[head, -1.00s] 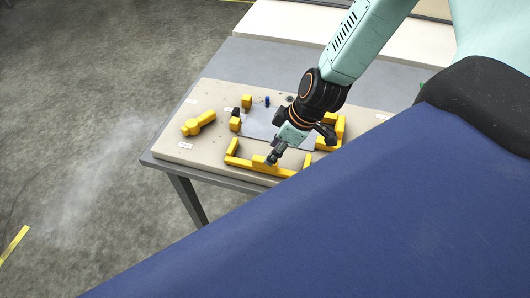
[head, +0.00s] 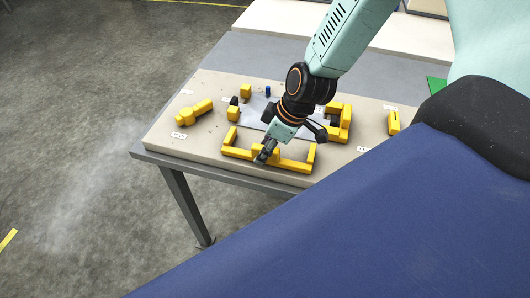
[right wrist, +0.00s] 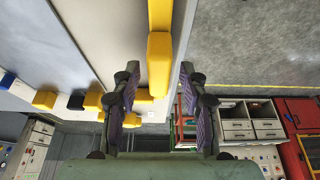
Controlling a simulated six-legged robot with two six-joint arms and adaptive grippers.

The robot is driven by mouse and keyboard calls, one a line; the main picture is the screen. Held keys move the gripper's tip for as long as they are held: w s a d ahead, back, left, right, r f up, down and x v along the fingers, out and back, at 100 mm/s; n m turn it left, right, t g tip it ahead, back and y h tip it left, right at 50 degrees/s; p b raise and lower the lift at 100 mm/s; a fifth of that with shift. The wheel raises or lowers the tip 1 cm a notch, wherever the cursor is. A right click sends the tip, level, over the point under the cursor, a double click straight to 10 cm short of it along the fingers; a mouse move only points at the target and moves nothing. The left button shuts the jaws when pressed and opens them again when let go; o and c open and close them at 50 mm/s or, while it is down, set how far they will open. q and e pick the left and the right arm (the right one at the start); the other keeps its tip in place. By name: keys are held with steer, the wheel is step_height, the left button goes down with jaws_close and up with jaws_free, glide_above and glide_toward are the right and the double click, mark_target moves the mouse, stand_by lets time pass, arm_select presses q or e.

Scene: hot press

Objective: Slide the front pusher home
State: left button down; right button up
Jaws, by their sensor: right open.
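The front pusher is a yellow U-shaped frame (head: 293,165) lying near the table's front edge, its two arms pointing toward the grey plate. My right gripper (head: 264,153) is above the middle of its long bar, pointing down. In the right wrist view a yellow bar with a raised block (right wrist: 159,62) runs between the two open fingers of my right gripper (right wrist: 162,110). A gap shows on both sides, so the fingers do not appear closed on it. The grey plate (head: 252,108) lies behind the pusher, partly hidden by my right arm. My left gripper is not in view.
A yellow T-shaped piece (head: 194,112) lies at the left of the board (head: 205,145). Small yellow blocks (head: 246,90) stand at the plate's left, and a yellow bracket (head: 340,118) at its right. Another yellow block (head: 394,123) stands farther right.

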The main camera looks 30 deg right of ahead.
steer(key=shift+d+f, duration=0.1)
steer(key=shift+f, duration=0.05)
jaws_close()
stand_by(0.5)
stand_by(0.4)
